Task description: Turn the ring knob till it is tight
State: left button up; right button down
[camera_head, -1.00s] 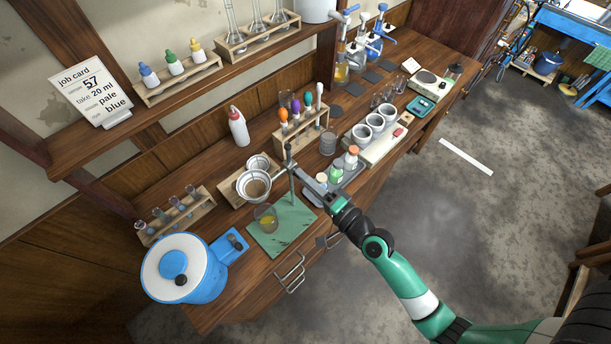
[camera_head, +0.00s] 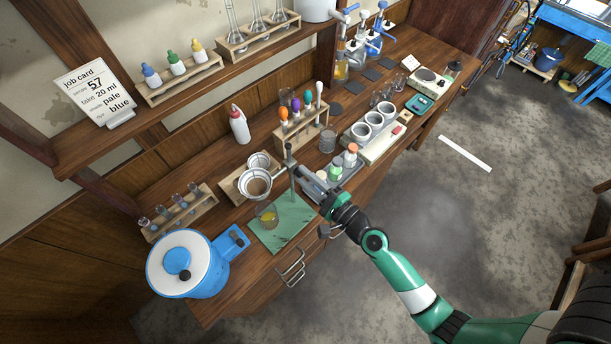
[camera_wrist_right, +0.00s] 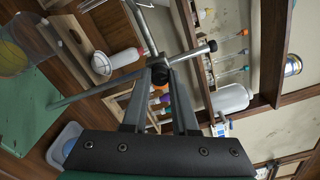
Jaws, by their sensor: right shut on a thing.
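The stand has an upright metal rod (camera_head: 291,172) on a green base plate (camera_head: 296,226), and the plate also shows in the wrist view (camera_wrist_right: 30,112). The ring knob (camera_wrist_right: 160,74) is a small dark knob at the clamp on the rod. My right gripper (camera_wrist_right: 160,80) is shut on it, one finger on each side. In the head view my right gripper (camera_head: 303,177) reaches the rod from the right, and it hides the knob. The pale ring (camera_head: 255,183) sits left of the rod. A beaker of yellow liquid (camera_head: 267,216) stands on the plate. My left gripper is not in view.
A blue pot with a white lid (camera_head: 186,263) stands at the bench's near left. A tube rack (camera_head: 180,214) is behind it. A tray of small bottles (camera_head: 345,172) is close beside my right gripper. A pipette rack (camera_head: 304,137) stands behind the rod.

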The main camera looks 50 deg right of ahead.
dwell(0.3)
jog(key=c, duration=0.7)
grip_release()
jog(key=s+b, duration=0.1)
jog(key=s, duration=0.3)
jog(key=s+b, duration=0.1)
jog(key=s, duration=0.2)
jog(key=s+a+b, duration=0.1)
jog(key=s, duration=0.3)
jog(key=shift+s+b, duration=0.3)
jog(key=shift+b, duration=0.1)
